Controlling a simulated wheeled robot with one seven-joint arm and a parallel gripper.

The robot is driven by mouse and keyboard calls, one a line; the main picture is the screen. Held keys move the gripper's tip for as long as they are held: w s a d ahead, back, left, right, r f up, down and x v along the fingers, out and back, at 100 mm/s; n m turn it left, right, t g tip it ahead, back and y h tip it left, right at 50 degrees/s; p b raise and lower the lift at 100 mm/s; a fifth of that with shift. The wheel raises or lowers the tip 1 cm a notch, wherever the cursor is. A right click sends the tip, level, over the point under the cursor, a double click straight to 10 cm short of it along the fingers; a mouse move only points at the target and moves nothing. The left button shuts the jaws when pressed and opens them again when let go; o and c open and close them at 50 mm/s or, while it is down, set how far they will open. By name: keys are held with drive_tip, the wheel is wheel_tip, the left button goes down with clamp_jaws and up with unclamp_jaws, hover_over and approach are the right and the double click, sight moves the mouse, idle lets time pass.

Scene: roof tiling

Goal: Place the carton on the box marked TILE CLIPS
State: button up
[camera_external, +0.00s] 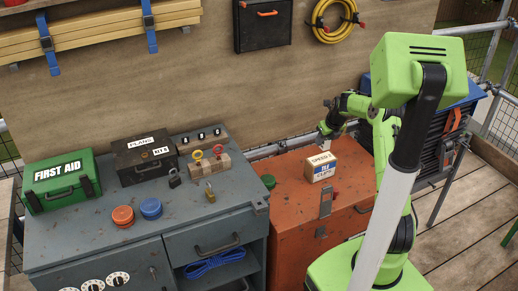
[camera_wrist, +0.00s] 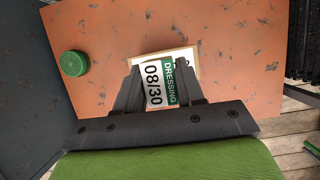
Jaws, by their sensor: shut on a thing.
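My gripper (camera_wrist: 160,88) is shut on a small carton (camera_wrist: 160,90) with a white and green face reading DRESSING and 08/30. In the external view my gripper (camera_external: 327,131) is above the box, and the carton is too small and covered there to make out well. In the external view a gap shows between gripper and box.
A round green lid (camera_wrist: 74,63) lies on the chest left of the box. A grey cabinet (camera_external: 140,225) to the left bears a green first aid case (camera_external: 62,180), a black case (camera_external: 145,158), padlocks and round lids. A metal pipe (camera_external: 280,147) runs behind the chest.

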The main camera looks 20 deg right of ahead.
sight(330, 141)
wheel_tip(330, 141, down, 6)
drive_tip(key=shift+r+b, duration=0.1)
drive_tip(key=shift+b, duration=0.65)
drive_tip(key=o, duration=1)
drive_tip(key=p+v, duration=0.3)
drive_tip(key=v, duration=0.9)
drive_tip(key=s+a+r+n+h, duration=0.1)
drive_tip(key=s+a+r+n, duration=1.05)
drive_tip(key=n, duration=0.45)
drive_tip(key=s+a+r+n, duration=0.1)
drive_tip(key=s+n, duration=0.5)
drive_tip(key=s, duration=0.1)
drive_tip(key=s+a+r+n, duration=0.1)
drive_tip(key=s+a+n, duration=0.1)
drive_tip(key=s+n, duration=0.5)
drive_tip(key=s+a+r+n+t+y, duration=0.1)
drive_tip(key=s+n, duration=0.6)
drive_tip(key=s, duration=0.1)
drive_tip(key=shift+a+r, duration=0.15)
drive_tip(key=shift+a, duration=0.15)
drive_tip(key=shift+w, duration=0.1)
